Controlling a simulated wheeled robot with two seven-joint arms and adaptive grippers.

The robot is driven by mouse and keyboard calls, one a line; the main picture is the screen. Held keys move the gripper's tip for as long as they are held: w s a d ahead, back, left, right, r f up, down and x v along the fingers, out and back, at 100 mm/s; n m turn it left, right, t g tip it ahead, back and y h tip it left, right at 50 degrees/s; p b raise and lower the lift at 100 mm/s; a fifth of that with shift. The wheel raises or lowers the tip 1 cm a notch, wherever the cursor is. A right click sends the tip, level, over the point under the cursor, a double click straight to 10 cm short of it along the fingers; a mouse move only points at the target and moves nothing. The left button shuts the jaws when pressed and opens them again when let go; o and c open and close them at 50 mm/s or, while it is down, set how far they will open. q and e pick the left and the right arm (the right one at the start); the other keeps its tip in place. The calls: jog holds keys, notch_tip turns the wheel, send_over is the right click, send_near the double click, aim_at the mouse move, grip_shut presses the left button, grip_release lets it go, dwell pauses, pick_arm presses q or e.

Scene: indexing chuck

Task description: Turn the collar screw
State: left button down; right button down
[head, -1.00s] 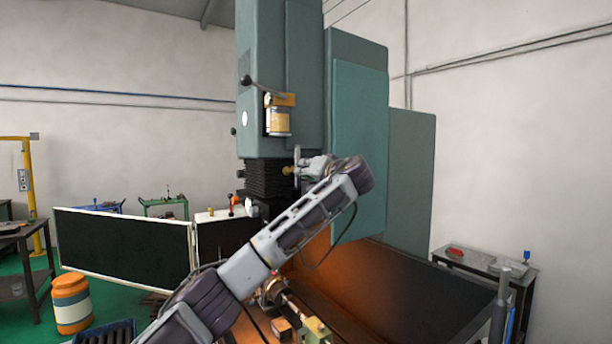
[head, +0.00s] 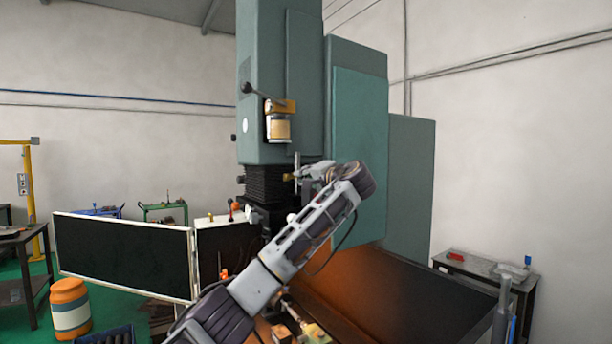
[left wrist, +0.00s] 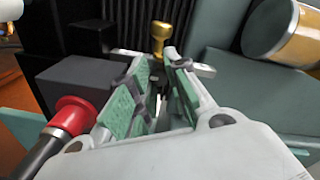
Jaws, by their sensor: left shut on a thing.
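My left gripper (head: 304,174) is at the lower front of the green machine head (head: 275,90), reached by my arm from below. In the left wrist view its green-padded fingers (left wrist: 158,92) are closed around a narrow part at a grey crossbar (left wrist: 204,71). I take this bar to be the collar screw's handle; the gripped part is mostly hidden by the fingers. In the head view the bar (head: 297,160) stands upright beside the gripper. A brass knob (left wrist: 161,40) lies just beyond the fingertips. My right gripper is not in view.
A yellow-banded canister (head: 279,128) hangs above the gripper. Black bellows (head: 266,182) are left of it. A red-capped rod (left wrist: 74,114) and dark block (left wrist: 80,82) are close to the fingers' left. Black panels (head: 125,255) stand at left.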

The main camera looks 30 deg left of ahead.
pick_arm(q)
jog(key=m+p, duration=0.1)
jog(key=m, duration=0.3)
jog(key=shift+d+r+p, duration=0.1)
jog(key=shift+p, duration=0.3)
jog(key=shift+m+p, duration=0.95)
jog(key=shift+m, duration=1.15)
jog(key=c, duration=1.4)
grip_release()
jog(key=shift+w, duration=0.1)
jog(key=shift+o, duration=0.3)
jog(key=shift+f+g, duration=0.25)
jog(key=shift+g, duration=0.05)
jog(key=shift+f, duration=0.1)
